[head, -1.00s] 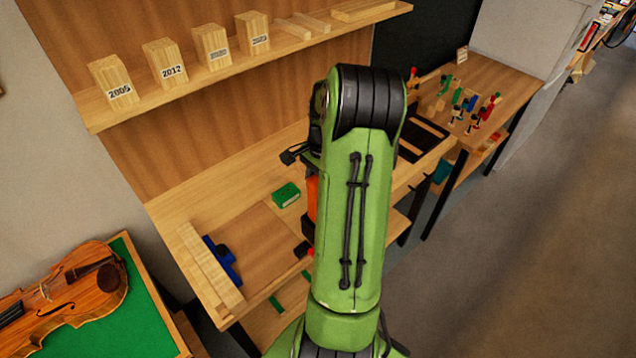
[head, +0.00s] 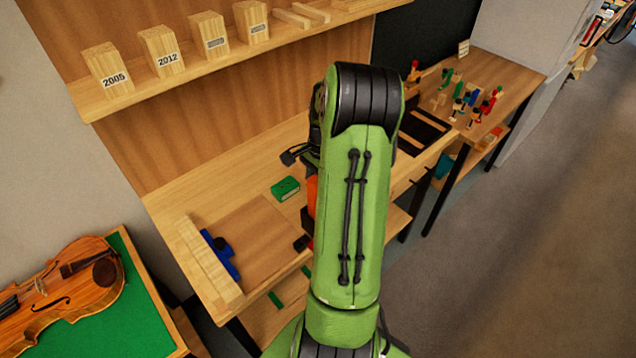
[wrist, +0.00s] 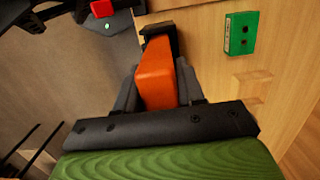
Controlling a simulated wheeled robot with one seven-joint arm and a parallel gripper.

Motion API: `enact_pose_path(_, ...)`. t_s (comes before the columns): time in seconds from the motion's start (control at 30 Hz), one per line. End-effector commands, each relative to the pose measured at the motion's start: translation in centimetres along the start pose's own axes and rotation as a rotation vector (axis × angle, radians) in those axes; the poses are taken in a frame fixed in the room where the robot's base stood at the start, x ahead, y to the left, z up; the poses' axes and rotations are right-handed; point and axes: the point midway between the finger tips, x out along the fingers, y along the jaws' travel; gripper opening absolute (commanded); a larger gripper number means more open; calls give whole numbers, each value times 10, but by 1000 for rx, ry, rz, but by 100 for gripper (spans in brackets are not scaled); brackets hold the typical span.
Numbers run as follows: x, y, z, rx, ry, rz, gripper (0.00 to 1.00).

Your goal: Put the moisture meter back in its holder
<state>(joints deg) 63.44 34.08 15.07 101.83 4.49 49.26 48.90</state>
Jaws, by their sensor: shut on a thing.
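The orange moisture meter (wrist: 156,75), with a black end, is between the two grey fingers of my gripper (wrist: 157,84) in the wrist view. My gripper is shut on it. The meter points away from the wrist, with a wooden surface to its right. In the head view only an orange sliver of the meter (head: 311,195) shows at the left edge of my green arm, which hides the gripper. A small pale wooden piece (wrist: 250,84) stands right of the meter in the wrist view. I cannot tell whether it is the holder.
A green box (head: 286,188) lies on the bench (head: 225,165), and it also shows in the wrist view (wrist: 241,33). A blue tool (head: 222,256) lies at the bench's left end. A shelf (head: 185,82) with dated wooden blocks hangs above. A violin (head: 65,285) lies at left.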

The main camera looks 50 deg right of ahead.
Motion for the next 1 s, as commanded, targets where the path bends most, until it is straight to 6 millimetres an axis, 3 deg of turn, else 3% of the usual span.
enact_pose_path(0.37,12,0,-1,-1,1,-1,0)
enact_pose_path(0.4,13,0,-2,-1,1,-1,40)
enact_pose_path(0.6,12,0,-1,-1,1,-1,68)
enact_pose_path(0.87,11,0,-1,0,0,-1,68)
enact_pose_path(1.0,-8,-1,-2,-1,4,-5,68)
